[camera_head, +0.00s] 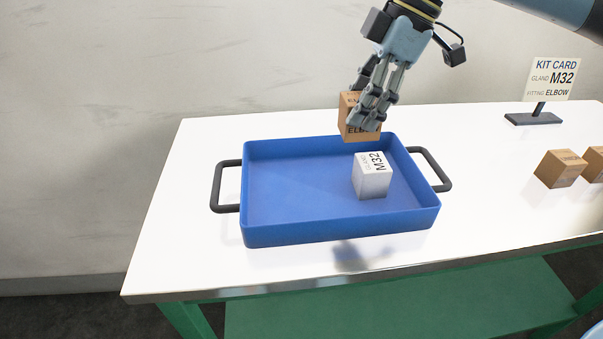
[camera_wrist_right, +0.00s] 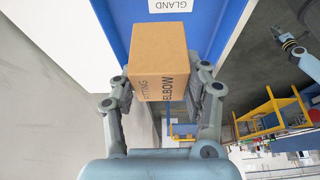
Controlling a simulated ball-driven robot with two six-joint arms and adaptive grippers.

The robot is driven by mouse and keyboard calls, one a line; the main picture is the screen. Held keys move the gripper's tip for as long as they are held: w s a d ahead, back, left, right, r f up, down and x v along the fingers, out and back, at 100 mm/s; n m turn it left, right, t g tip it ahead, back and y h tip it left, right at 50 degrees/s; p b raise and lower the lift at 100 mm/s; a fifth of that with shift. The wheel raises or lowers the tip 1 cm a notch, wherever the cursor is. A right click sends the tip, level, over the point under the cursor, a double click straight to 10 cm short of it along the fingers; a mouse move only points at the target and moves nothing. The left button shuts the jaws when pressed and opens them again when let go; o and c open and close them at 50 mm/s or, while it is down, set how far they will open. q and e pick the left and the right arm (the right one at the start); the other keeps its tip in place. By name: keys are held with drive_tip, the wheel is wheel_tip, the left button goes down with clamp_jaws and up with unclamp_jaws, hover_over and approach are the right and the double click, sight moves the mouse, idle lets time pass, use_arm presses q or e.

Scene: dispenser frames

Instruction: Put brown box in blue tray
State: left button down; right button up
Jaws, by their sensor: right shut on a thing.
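The brown box (camera_head: 349,113) is held in my right gripper (camera_head: 367,112), above the far right edge of the blue tray (camera_head: 290,237). In the right wrist view the brown box (camera_wrist_right: 158,60) sits between both fingers of my right gripper (camera_wrist_right: 165,98), and its label reads "FITTING ELBOW". The blue tray (camera_wrist_right: 118,22) shows behind it there. A white box (camera_head: 372,181) marked "GLAND M32" stands in the right part of the tray. My left gripper is not in view.
A kit card (camera_head: 551,79) reading "GLAND M32, FITTING ELBOW" stands at the table's back right. A brown box (camera_head: 558,169) and another brown box (camera_head: 595,163) stand on the white table (camera_head: 480,195) at the right. The tray's left half is empty.

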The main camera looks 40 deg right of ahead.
drive_tip(key=shift+w+a+f, duration=0.1)
drive_tip(key=shift+a+f, duration=0.2)
drive_tip(key=shift+a, duration=0.05)
drive_tip(key=w+a+f, duration=0.1)
drive_tip(key=a+f, duration=0.1)
drive_tip(key=a, duration=0.1)
drive_tip(key=w+a+f, duration=0.1)
drive_tip(key=a+f, duration=0.1)
drive_tip(key=a, duration=0.1)
drive_tip(key=w+a+f, duration=0.2)
drive_tip(key=a, duration=0.1)
drive_tip(key=shift+w+a, duration=0.1)
drive_tip(key=shift+a, duration=0.1)
drive_tip(key=shift+f, duration=2.05)
drive_tip(key=o, duration=1.3)
drive_tip(key=shift+f, duration=0.15)
drive_tip(key=v, duration=1.2)
